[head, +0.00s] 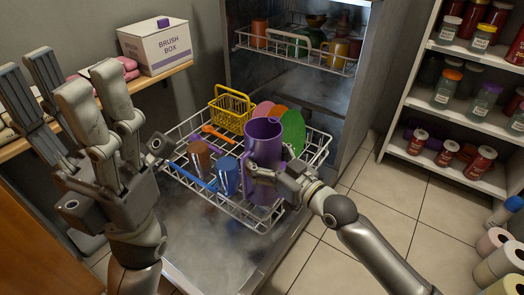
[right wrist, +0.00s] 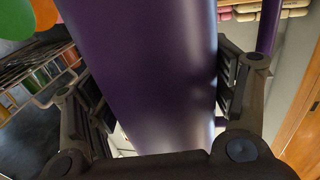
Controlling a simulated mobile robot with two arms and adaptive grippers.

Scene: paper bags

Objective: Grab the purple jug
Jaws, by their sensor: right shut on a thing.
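The purple jug (head: 263,150) stands upright over the front right part of the lower dishwasher rack in the head view. My right gripper (head: 268,178) is shut on its body. In the right wrist view the jug (right wrist: 145,70) fills the middle between the two fingers of my right gripper (right wrist: 155,100), with its handle (right wrist: 268,28) at the right. I cannot tell whether the jug touches the rack. My left gripper (head: 75,85) is raised at the left of the head view, fingers apart, open and empty.
The lower rack (head: 318,150) also holds a brown cup (head: 199,158), a blue cup (head: 228,176), a yellow basket (head: 231,108) and coloured plates (head: 293,130). The upper rack (head: 290,52) is behind. Shelves with jars (head: 447,88) stand right. A brush box (head: 155,46) sits on the left shelf.

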